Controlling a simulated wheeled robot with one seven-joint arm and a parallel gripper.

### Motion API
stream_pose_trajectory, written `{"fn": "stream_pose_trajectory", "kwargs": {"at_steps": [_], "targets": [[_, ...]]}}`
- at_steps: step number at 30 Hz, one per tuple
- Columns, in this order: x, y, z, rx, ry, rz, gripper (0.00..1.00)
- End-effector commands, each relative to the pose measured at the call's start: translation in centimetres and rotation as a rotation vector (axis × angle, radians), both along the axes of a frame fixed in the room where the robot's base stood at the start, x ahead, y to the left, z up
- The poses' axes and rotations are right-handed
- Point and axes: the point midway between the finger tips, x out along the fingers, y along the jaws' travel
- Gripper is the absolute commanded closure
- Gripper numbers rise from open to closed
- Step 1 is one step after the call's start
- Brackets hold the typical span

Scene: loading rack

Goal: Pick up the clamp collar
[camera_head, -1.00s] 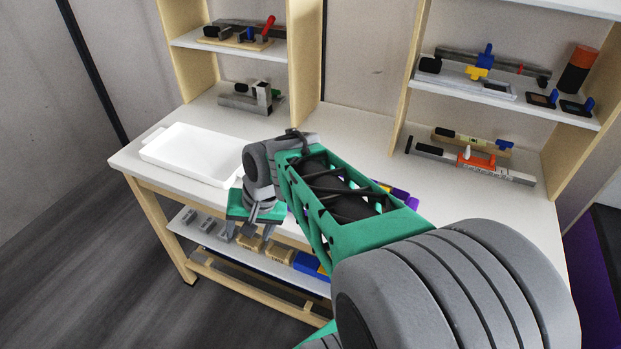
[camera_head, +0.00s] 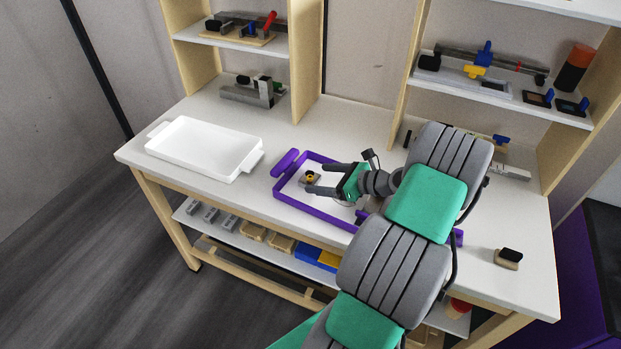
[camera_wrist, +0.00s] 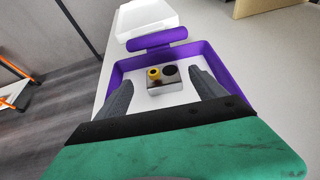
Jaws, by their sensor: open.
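A small silvery block (camera_wrist: 166,85) sits in the purple-rimmed tray (camera_wrist: 199,48), with a yellow ring (camera_wrist: 154,73) and a round black part (camera_wrist: 169,71) on top. I cannot tell which of these parts is the clamp collar. In the head view the yellow ring (camera_head: 311,177) shows near the left part of the purple tray (camera_head: 318,157). My gripper (camera_head: 316,178) is open and reaches in from the right. In the wrist view the block lies ahead, between the lines of the open fingers of my gripper (camera_wrist: 160,80), with nothing held.
A white tray (camera_head: 163,152) stands on the bench to the left. A grey fixture (camera_head: 247,94) stands behind, under the left shelf. A small black-topped block (camera_head: 508,258) is at the bench's right. Shelf uprights border the bench's back.

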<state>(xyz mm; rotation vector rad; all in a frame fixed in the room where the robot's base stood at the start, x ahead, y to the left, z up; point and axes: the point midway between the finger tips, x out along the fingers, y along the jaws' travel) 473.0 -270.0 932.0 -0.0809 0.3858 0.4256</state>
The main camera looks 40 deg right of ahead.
Motion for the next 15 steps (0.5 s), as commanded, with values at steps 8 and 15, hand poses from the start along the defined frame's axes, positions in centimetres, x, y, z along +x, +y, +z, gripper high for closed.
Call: {"fn": "stream_pose_trajectory", "kwargs": {"at_steps": [8, 15], "targets": [[4.0, 1.5, -1.3, -0.002, 0.001, 0.002, 0.20], [4.3, 1.5, -1.6, -0.004, 0.001, -0.002, 0.20]]}}
